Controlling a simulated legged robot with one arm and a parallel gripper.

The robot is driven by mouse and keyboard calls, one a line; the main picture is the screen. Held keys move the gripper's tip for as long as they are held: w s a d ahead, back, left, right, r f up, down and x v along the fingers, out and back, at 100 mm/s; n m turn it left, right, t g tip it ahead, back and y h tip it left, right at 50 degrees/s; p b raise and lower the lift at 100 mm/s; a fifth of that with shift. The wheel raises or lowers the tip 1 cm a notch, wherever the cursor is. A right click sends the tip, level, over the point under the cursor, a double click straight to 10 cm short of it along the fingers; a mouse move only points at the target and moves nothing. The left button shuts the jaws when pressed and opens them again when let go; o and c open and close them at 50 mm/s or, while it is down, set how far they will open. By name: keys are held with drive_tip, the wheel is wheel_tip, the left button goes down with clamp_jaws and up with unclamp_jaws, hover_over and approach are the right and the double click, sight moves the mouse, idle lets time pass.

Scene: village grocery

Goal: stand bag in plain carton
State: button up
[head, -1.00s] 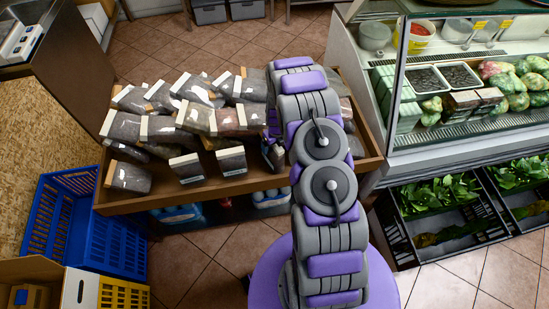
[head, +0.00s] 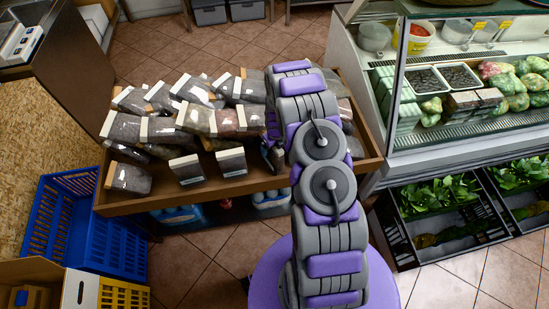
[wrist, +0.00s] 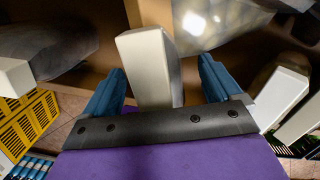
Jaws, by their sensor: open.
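Grey bags with white or tan top strips (head: 131,178) lie and lean on the wooden display table. In the wrist view, one bag's white strip (wrist: 148,65) sits between the two blue fingers of my gripper (wrist: 160,88). The fingers are apart, with a gap visible on the strip's right side. In the head view my gripper (head: 273,152) is mostly hidden behind my arm, over the right part of the table. An open tan carton (head: 35,268) stands at the lower left, with a yellow and dark item inside. It is cut off by the picture edge.
The wooden table (head: 240,190) has a raised rim. A blue crate (head: 112,243) and a yellow crate (head: 124,295) stand near the carton. A glass counter (head: 455,140) and dark crates of greens (head: 440,215) are at right. Tiled floor in front is partly clear.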

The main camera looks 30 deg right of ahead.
drive_tip(key=shift+a, duration=0.15)
drive_tip(key=shift+a, duration=0.15)
drive_tip(key=c, duration=0.3)
drive_tip(key=shift+d, duration=0.2)
drive_tip(key=c, duration=0.7)
drive_tip(key=shift+a, duration=0.1)
clamp_jaws()
